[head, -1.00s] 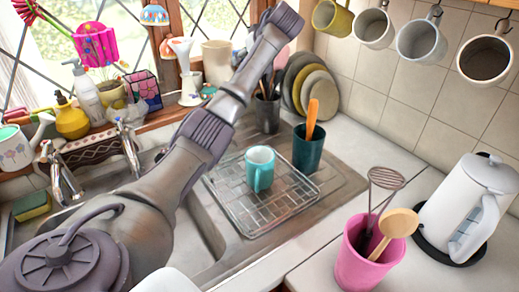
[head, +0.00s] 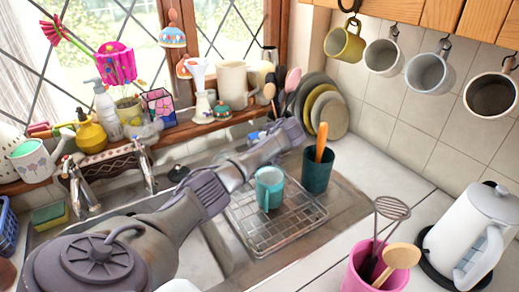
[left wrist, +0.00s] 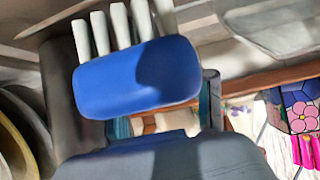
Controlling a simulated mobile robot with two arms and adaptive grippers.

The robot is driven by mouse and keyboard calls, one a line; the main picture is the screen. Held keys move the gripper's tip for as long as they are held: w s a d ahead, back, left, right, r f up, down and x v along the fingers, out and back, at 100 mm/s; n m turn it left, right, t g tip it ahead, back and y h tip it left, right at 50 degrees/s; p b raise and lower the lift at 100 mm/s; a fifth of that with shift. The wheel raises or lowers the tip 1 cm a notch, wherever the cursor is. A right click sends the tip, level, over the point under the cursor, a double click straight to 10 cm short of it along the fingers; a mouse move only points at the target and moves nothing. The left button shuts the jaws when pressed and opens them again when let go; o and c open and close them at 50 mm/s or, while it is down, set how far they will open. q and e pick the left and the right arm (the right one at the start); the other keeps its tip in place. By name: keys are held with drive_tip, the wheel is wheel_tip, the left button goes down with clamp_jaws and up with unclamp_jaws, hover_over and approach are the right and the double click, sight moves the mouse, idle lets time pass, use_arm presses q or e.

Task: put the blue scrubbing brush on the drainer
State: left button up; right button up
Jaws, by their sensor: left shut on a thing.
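The blue scrubbing brush (left wrist: 136,78) fills the middle of the left wrist view, with its blue back towards the camera and pale bristles at the top. My left gripper (head: 288,133) is shut on it. In the head view the gripper is over the back edge of the sink area, behind the drainer, and mostly hidden by my own wrist. A small patch of blue shows beside it. The drainer (head: 266,240) is a wire rack right of the sink basin. A teal mug (head: 269,190) stands on its back part; its front part is bare. My right gripper is not in view.
A dark green pot (head: 317,173) with orange-handled utensils stands behind the drainer. Plates (head: 335,117) lean at the back. A pink pot (head: 362,272) and a white kettle (head: 470,235) stand at the right. Mugs hang above. The windowsill is crowded.

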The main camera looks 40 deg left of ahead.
use_arm(q)
wheel_tip(320, 180, down, 4)
idle(0.4)
drive_tip(key=shift+f, duration=0.2)
drive_tip(key=o, duration=1.3)
drive_tip(key=shift+r, duration=0.1)
